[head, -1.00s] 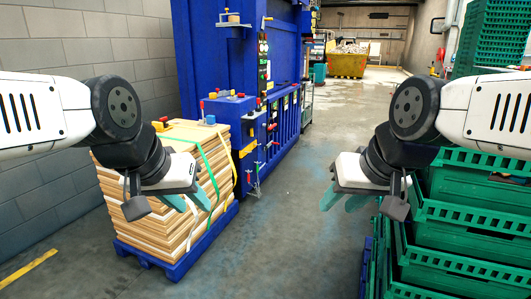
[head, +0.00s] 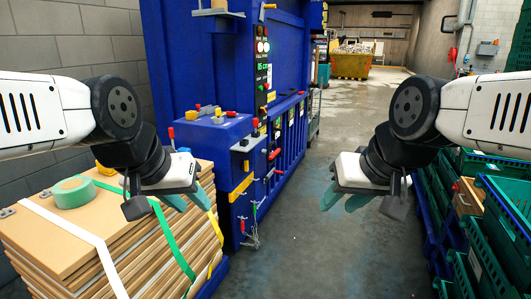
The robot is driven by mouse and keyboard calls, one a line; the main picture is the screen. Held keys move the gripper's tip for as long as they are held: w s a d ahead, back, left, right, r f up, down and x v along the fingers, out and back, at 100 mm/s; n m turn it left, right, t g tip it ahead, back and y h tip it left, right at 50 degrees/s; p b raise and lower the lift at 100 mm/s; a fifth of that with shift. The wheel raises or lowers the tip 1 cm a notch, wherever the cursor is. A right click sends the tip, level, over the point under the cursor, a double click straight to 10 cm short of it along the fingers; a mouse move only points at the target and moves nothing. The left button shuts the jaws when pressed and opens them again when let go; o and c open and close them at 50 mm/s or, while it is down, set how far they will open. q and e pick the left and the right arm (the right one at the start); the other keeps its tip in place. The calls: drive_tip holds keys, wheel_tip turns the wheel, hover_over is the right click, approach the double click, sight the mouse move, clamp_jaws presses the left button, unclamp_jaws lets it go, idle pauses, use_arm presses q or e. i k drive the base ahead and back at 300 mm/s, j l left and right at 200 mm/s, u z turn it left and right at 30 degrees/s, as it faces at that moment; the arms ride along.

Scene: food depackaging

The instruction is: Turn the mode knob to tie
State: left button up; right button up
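The blue baler (head: 205,75) stands ahead, left of centre. Its upright black control panel (head: 262,48) has several round buttons or lights and a green display. Small red, black and yellow fittings run down the edge below; I cannot tell which part is the mode knob or where it points. My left gripper (head: 189,203) is in front of the baler's lower part, above the cardboard stack, its teal fingers apart and empty. My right gripper (head: 345,203) is over open floor, its teal fingers apart and empty. Neither gripper visibly touches the baler.
A strapped cardboard stack (head: 45,240) stands at the lower left with a green tape roll (head: 74,192) on top. Green crates (head: 490,225) fill the right side. The floor (head: 315,245) between is clear, leading back to a yellow skip (head: 350,66).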

sight(261, 110)
drive_tip(key=i, duration=3.05)
